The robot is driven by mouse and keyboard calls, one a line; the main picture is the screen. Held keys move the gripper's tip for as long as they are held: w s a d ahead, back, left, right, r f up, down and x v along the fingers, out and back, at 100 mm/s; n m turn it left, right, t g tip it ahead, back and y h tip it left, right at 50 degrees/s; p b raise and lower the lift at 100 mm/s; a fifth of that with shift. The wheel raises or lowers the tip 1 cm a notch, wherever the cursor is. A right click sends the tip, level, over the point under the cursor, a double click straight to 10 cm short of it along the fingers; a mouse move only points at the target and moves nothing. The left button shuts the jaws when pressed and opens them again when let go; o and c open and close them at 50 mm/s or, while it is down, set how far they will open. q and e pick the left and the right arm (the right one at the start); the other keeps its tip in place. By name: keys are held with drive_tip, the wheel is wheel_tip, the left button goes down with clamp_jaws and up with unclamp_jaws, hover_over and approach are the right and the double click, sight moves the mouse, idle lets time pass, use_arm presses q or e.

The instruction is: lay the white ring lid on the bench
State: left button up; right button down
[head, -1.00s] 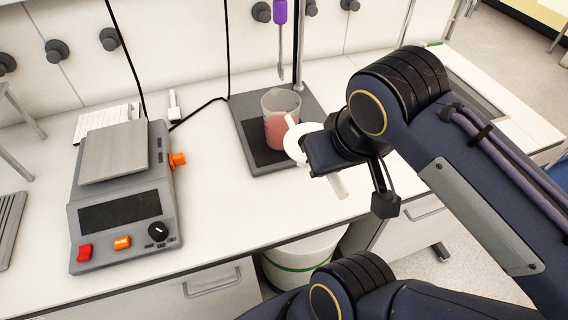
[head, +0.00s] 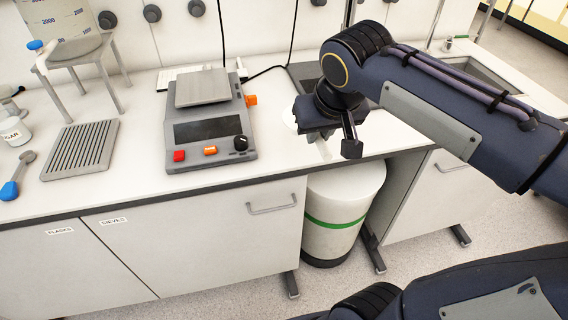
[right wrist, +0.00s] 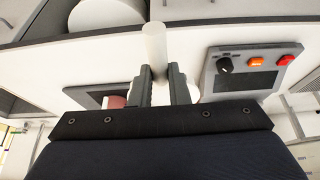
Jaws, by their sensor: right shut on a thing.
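My right gripper (head: 318,135) is over the bench (head: 120,180), just right of the balance. In the right wrist view its two fingers (right wrist: 159,72) are closed on the pale handle of the white ring lid (right wrist: 154,42). In the head view, a sliver of the white lid (head: 289,117) shows left of the gripper and its handle (head: 325,149) sticks out below. Most of the ring is hidden by the gripper. Whether it touches the bench I cannot tell. The pink juice (right wrist: 117,101) shows beside the fingers in the right wrist view. My left gripper is out of view.
The grey balance (head: 209,130) stands close left of the gripper. A slatted grey rack (head: 80,150) and a blue-handled scoop (head: 10,190) lie farther left. A white bin (head: 345,195) stands below the bench edge.

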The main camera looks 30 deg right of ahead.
drive_tip(key=shift+w+f, duration=0.3)
drive_tip(key=shift+w, duration=0.05)
approach(297, 143)
drive_tip(key=shift+w+d+f+p, duration=0.25)
drive_tip(key=shift+w+f+p, duration=0.05)
drive_tip(key=shift+w+f, duration=0.85)
drive_tip(key=shift+f, duration=0.05)
drive_tip(key=shift+w+d+f, duration=0.1)
drive_tip(key=shift+w+f, duration=0.1)
drive_tip(key=shift+f, duration=1.55)
